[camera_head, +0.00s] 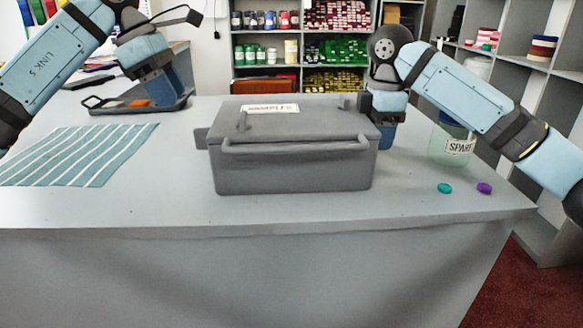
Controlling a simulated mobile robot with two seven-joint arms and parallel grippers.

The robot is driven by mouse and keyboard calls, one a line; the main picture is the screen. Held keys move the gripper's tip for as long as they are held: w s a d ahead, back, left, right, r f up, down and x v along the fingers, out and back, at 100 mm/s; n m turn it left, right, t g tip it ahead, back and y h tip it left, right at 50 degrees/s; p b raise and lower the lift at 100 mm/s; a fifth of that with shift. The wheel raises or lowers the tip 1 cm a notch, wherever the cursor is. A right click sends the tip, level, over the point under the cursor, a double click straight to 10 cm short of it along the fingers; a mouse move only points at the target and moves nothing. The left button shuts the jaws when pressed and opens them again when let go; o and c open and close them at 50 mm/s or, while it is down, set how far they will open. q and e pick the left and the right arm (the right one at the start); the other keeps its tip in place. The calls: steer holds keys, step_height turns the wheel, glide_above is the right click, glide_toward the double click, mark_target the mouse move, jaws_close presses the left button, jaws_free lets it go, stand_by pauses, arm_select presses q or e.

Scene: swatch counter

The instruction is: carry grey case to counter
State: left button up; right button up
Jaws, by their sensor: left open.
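The grey case (290,170) stands upright on the counter (300,212), near the middle of its front part. Its lid is shut and bears a white "SAMPLES" label. A bar handle runs along its front, and a grip block (201,138) juts from its left side. My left gripper (137,104) is open, low over the counter at the back left, well apart from the case. My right gripper (388,125) is close against the case's right end. Its fingertips are hidden or too dark to tell whether they hold the case.
A striped blue cloth (80,155) lies flat at the left. A jar labelled "SPARE" (452,142) stands at the right, behind a teal disc (445,188) and a purple disc (484,188). Shelves (300,68) of coloured stock stand behind. The counter's front edge is clear.

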step_height(320, 180, up, 12)
stand_by(0.6)
